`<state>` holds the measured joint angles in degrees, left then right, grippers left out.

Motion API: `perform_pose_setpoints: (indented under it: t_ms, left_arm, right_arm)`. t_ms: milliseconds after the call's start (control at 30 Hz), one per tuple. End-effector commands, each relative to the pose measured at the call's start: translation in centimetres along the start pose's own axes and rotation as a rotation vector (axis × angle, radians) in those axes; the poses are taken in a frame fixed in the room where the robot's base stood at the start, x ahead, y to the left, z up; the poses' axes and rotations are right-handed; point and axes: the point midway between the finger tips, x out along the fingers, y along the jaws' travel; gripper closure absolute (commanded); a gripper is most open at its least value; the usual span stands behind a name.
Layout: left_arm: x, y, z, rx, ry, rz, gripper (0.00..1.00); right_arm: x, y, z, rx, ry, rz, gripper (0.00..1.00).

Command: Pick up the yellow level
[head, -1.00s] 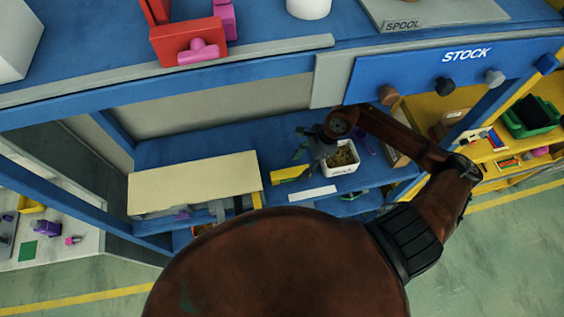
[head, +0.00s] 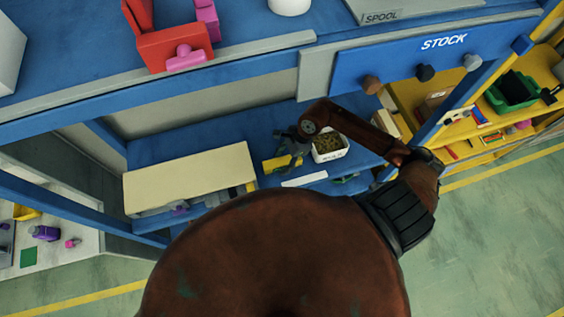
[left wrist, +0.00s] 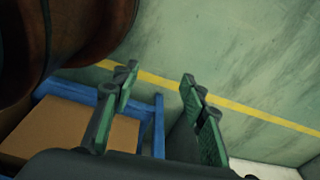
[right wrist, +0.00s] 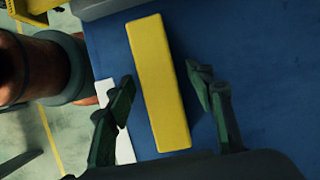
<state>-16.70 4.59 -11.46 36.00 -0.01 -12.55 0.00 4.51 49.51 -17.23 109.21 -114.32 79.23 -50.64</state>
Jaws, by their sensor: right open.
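The yellow level (right wrist: 160,85) is a plain yellow bar lying on the blue shelf (right wrist: 250,50). In the right wrist view it lies between the two open fingers of my right gripper (right wrist: 165,100), with a gap on each side. In the head view the level (head: 272,164) shows partly beside my right gripper (head: 292,150), which reaches down to the lower blue shelf. My left gripper (left wrist: 160,90) is open and empty above the green floor, away from the level.
A white bin of small brown parts (head: 328,147) stands just right of the right gripper. A white label strip (head: 304,179) lies at the shelf's front. A cream box-like cover (head: 190,178) is to the left. The STOCK panel (head: 430,50) overhangs above.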

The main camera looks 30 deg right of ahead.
Motion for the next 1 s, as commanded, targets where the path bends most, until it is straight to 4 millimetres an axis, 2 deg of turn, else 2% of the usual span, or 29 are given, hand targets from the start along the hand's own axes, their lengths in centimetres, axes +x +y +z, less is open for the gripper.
perform_pose_setpoints:
  t_ms: [67,433,733,1000]
  left_arm:
    - [0.0,0.0,0.1,0.0,-0.001,0.0,0.6]
    - [0.0,0.1,1.7,-0.003,-0.022,0.001,0.6]
    - [0.0,0.1,1.7,-0.003,-0.023,0.001,0.6]
    - [0.0,0.1,1.3,-0.003,-0.017,0.001,0.6]
  right_arm:
    - [0.0,0.0,0.0,0.001,0.0,0.0,0.52]
    - [-0.1,0.0,-0.1,0.002,0.0,-0.001,0.78]
    - [-0.1,0.0,-0.1,0.002,0.0,-0.001,0.98]
    - [-0.1,0.0,0.0,0.001,0.0,-0.001,1.0]
